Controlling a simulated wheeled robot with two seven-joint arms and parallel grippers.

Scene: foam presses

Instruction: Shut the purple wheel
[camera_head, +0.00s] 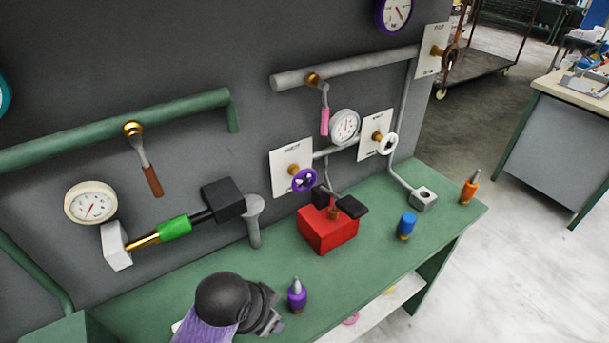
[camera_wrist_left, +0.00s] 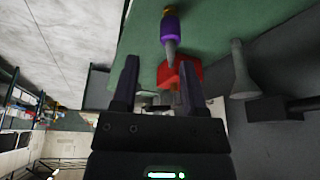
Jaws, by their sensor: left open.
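The purple wheel (camera_head: 304,180) is a small handwheel on a brass stem, in front of a white label plate (camera_head: 291,166) on the grey wall panel. It sits just behind the red box with black paddles. I cannot make the wheel out in the left wrist view. My left gripper (camera_head: 268,310) is low in the head view, above the bench's front part and well short of the wheel. In the left wrist view its two fingers (camera_wrist_left: 160,88) stand apart with nothing held between them. My right gripper is not in view.
A purple-bodied bottle (camera_head: 297,295) stands just right of my left gripper. The red box (camera_head: 328,232) stands between gripper and wheel. A blue bottle (camera_head: 407,225), an orange bottle (camera_head: 469,188) and a white wheel (camera_head: 387,144) are farther right. The green bench (camera_head: 370,270) is clear between them.

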